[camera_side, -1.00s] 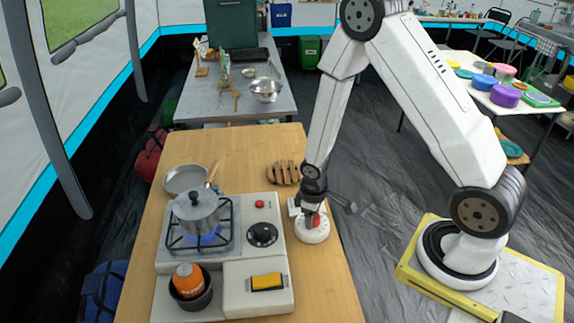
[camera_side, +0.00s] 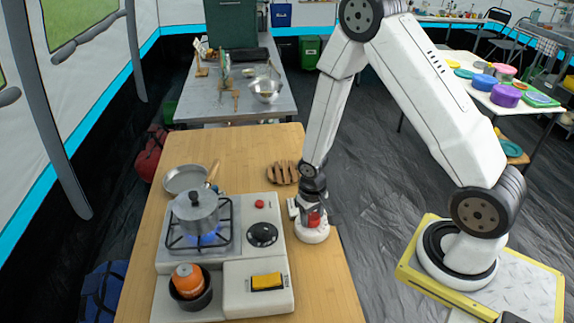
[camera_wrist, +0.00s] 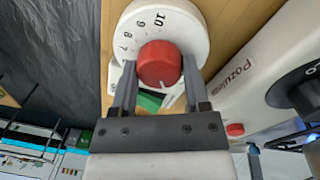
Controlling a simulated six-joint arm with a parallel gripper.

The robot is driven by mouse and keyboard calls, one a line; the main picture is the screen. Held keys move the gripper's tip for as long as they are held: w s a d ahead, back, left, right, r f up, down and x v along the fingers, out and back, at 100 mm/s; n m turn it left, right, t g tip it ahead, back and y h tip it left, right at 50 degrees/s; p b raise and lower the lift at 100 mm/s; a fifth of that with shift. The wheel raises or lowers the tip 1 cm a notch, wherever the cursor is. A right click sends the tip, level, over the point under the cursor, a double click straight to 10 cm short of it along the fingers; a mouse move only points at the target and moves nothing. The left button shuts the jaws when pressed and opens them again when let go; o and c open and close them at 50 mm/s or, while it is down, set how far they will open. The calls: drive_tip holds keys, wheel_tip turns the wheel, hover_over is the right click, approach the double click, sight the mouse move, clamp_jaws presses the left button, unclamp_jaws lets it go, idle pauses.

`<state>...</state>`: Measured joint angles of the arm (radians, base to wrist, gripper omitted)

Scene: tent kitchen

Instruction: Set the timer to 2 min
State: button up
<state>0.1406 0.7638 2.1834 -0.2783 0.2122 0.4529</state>
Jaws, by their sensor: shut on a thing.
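The timer (camera_side: 312,235) is a round white dial with a red knob, standing on the wooden table to the right of the stove. In the wrist view its white dial (camera_wrist: 190,22) shows numbers such as 7, 8, 9 and 10. My gripper (camera_wrist: 158,75) points down over the timer with a finger on each side of the red knob (camera_wrist: 159,63), shut on it. A pale mark shows on the knob's edge. The numbers on the rest of the dial are hidden or out of view.
The stove (camera_side: 272,212) is close on the left, with a pot (camera_side: 196,214) over a blue flame and a black dial (camera_side: 262,235). A wooden trivet (camera_side: 283,173) lies behind the timer. The table's right edge is near.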

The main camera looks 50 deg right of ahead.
sight(311, 217)
drive_tip(key=o, duration=1.3)
drive_tip(key=shift+r, duration=0.15)
drive_tip(key=shift+a+r, duration=0.15)
drive_tip(key=shift+r, duration=1.75)
drive_tip(key=shift+a+r, duration=0.1)
drive_tip(key=shift+r, duration=1.75)
